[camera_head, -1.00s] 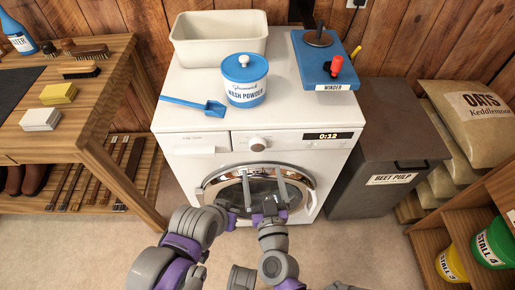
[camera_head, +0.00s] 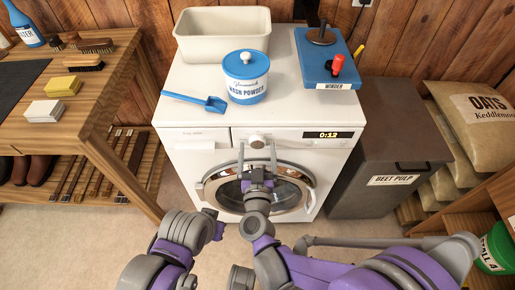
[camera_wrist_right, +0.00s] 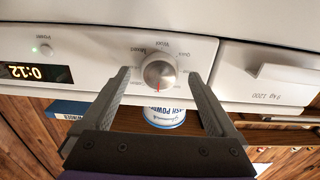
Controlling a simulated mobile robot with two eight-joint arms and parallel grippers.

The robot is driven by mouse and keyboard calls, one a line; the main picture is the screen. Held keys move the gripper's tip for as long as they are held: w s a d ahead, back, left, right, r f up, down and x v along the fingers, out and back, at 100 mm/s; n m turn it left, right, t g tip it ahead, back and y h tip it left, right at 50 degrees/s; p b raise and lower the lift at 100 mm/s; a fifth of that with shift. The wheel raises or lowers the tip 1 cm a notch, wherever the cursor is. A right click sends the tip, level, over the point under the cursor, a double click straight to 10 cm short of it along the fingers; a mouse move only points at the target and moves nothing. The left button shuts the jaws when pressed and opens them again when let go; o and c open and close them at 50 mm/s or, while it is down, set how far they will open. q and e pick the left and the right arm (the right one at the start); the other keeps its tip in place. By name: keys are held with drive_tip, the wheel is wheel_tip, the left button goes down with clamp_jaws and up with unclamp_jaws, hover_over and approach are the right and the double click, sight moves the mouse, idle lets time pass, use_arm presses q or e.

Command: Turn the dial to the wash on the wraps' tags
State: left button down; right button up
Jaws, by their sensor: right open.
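The silver dial (camera_head: 257,142) is on the front panel of the white washing machine (camera_head: 190,137). In the right wrist view, which is upside down, the dial (camera_wrist_right: 159,71) has a red mark at its lower edge in the picture. Small program words surround it; some look like Wool and Mixed. My right gripper (camera_head: 257,148) is open, its fingers on either side of the dial with gaps between. It also shows in the right wrist view (camera_wrist_right: 160,78). My left gripper (camera_head: 214,226) is low, left of the machine's round door; its jaws are unclear. I see no wraps or tags.
The panel display (camera_head: 328,135) reads 0:12. On top are a wash powder tub (camera_head: 246,82), a blue scoop (camera_head: 212,103), a cream basin (camera_head: 186,47) and a blue winder (camera_head: 318,70). A beet pulp bin (camera_head: 385,150) stands right, a wooden bench (camera_head: 95,132) left.

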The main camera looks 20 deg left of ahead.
drive_tip(key=shift+w+a, duration=0.1)
drive_tip(key=shift+w, duration=0.25)
drive_tip(key=c, duration=1.4)
